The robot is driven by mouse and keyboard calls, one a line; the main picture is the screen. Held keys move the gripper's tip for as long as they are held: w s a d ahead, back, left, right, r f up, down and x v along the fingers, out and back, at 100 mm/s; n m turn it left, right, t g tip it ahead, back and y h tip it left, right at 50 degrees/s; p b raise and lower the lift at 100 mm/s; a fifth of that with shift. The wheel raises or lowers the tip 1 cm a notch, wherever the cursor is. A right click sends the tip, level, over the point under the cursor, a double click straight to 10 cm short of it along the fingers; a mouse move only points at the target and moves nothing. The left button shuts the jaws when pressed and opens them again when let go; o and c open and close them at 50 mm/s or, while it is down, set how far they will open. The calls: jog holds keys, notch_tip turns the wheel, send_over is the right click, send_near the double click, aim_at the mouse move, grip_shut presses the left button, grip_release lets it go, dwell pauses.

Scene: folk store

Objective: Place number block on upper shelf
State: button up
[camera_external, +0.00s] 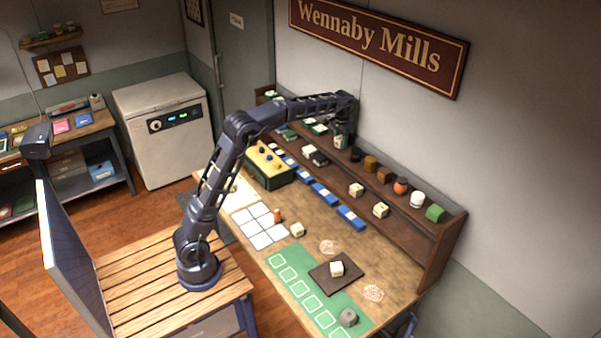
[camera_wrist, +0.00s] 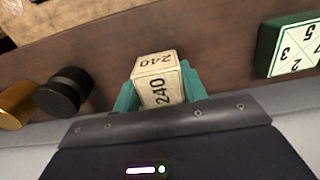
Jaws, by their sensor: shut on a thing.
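A cream number block (camera_wrist: 158,82) marked 240 sits between the teal fingers of my gripper (camera_wrist: 160,92) in the wrist view. The fingers are shut on its two sides. In the external view my gripper (camera_external: 342,134) is at the brown upper shelf (camera_external: 451,221), left of a black piece (camera_external: 356,154). The block is small there and partly hidden by the fingers. I cannot tell whether it touches the shelf or hangs just above it.
The wrist view shows a black cylinder (camera_wrist: 64,92) and a gold one (camera_wrist: 16,106) on the left, and a green numbered tile (camera_wrist: 292,46) on the right. Lower down are cream blocks (camera_external: 380,210) and blue racks (camera_external: 350,217).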

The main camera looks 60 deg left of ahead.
aim_at(341, 138)
jog(key=shift+f, duration=0.1)
jog(key=o, duration=1)
jog(key=shift+c, duration=0.2)
notch_tip(341, 138, up, 12)
jog(key=s+a+r+t, duration=0.1)
jog(key=s+r, duration=0.3)
jog(key=s, duration=1)
jog(key=s+f+t, duration=0.1)
jog(key=s+f, duration=0.2)
jog(key=s, duration=0.7)
jog(key=s+f+t, duration=0.1)
jog(key=s+f, duration=0.3)
jog(key=s, duration=0.5)
jog(key=s+f+t, duration=0.1)
jog(key=s+f, duration=0.2)
jog(key=s, duration=0.7)
jog(key=s+d+f, duration=0.1)
jog(key=s+f, duration=0.9)
jog(key=s, duration=0.1)
jog(key=shift+s+t, duration=0.15)
jog(key=shift+t, duration=0.15)
